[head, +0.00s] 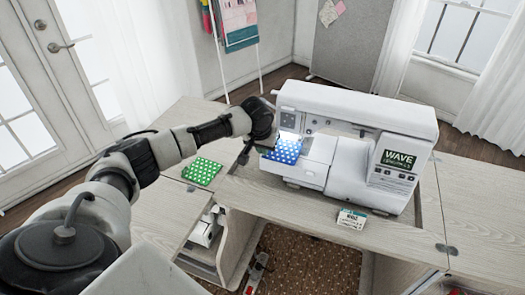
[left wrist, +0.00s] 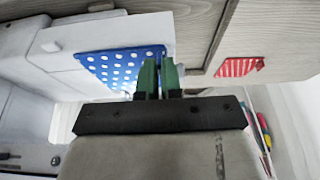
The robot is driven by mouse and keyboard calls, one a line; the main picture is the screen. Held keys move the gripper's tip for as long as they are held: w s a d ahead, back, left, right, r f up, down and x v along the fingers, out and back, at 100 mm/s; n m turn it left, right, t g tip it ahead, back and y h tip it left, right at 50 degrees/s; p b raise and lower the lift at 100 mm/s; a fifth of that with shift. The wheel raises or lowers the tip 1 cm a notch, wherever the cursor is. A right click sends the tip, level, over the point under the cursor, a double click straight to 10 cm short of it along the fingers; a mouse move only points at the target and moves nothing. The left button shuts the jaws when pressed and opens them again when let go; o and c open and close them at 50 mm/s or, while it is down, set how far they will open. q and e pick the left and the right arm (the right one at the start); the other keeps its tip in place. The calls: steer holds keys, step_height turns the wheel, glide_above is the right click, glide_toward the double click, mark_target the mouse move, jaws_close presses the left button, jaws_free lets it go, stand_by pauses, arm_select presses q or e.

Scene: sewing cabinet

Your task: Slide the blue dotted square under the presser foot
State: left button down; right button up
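The blue dotted square (head: 287,149) lies flat on the white sewing machine's bed, under the lit needle area. The presser foot is too small and hidden by glare and my arm to make out. My left gripper (head: 262,143) is at the square's left edge in the head view. In the left wrist view, its green fingers (left wrist: 159,64) are close together, with a narrow gap, over the edge of the blue square (left wrist: 112,66). I cannot tell whether cloth is pinched between them. My right gripper is not in view.
A green dotted square (head: 202,171) lies on the table left of the machine. A red striped square (left wrist: 240,67) shows in the left wrist view. A small labelled box (head: 351,219) stands in front of the sewing machine (head: 350,165). The table (head: 465,205) is clear at right.

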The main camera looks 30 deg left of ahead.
arm_select(q)
steer(key=shift+w, duration=0.1)
steer(key=shift+f+p, duration=0.1)
steer(key=shift+p, duration=0.2)
steer(key=shift+w+f, duration=0.1)
steer(key=shift+f, duration=0.15)
steer(key=shift+f+p, duration=0.15)
steer(key=shift+p, duration=0.25)
steer(key=shift+f, duration=0.15)
steer(key=shift+w, duration=0.1)
steer(key=shift+w+p, duration=0.1)
steer(key=shift+p, duration=0.4)
steer(key=shift+w, duration=0.1)
